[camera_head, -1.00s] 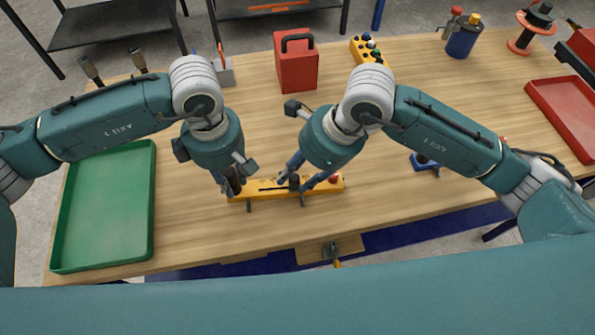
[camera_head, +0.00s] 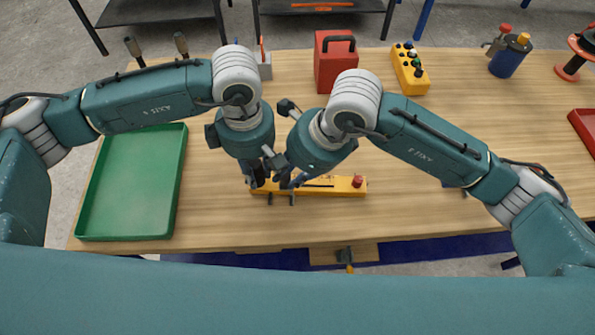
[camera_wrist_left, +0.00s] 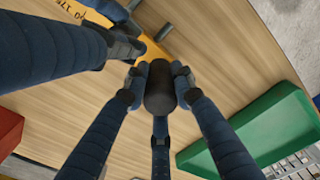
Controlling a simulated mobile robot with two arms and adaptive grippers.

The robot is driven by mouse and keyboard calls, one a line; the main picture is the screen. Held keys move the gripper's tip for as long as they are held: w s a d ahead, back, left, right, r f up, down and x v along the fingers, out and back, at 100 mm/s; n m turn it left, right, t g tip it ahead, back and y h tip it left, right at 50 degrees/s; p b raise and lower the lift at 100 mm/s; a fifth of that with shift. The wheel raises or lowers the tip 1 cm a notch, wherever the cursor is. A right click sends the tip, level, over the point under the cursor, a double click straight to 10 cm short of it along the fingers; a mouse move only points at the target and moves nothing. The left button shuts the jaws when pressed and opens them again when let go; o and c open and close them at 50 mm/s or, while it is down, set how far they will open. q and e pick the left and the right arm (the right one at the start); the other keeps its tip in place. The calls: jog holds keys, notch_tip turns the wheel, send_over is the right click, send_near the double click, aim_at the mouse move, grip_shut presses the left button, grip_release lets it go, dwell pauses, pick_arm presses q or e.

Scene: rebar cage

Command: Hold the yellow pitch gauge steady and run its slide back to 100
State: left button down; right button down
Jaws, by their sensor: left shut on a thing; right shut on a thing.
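The yellow pitch gauge (camera_head: 335,189) lies on the wooden bench, with a dark slot along it and a red knob (camera_head: 357,181) at its right end. My left gripper (camera_head: 259,179) is shut on the black handle at the gauge's left end. The handle (camera_wrist_left: 160,88) shows between its fingers in the left wrist view. My right gripper (camera_head: 287,180) is shut close beside it, over the left part of the slot. Its fingers hide the slide and what they hold. The scale marks are too small to read in the head view.
A green tray (camera_head: 92,212) is on the left of the bench. A red box (camera_head: 334,70) and a yellow button box (camera_head: 410,70) stand at the back. A small clamp-like part (camera_head: 346,256) is at the front edge. Bench right of the gauge is mostly clear.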

pick_arm(q)
jog(key=shift+s+d, duration=0.2)
jog(key=shift+d, duration=0.15)
pick_arm(e)
jog(key=shift+w+a+r, duration=0.1)
jog(key=shift+a+r, duration=0.05)
jog(key=shift+a, duration=0.05)
jog(key=c, duration=1.6)
grip_release()
pick_arm(q)
jog(key=shift+w+a, duration=0.1)
pick_arm(e)
jog(key=shift+d, duration=0.1)
pick_arm(q)
jog(key=shift+w+a, duration=0.1)
pick_arm(e)
jog(key=v, duration=1.2)
jog(key=shift+d, duration=0.1)
pick_arm(q)
jog(key=c, duration=1.4)
grip_release()
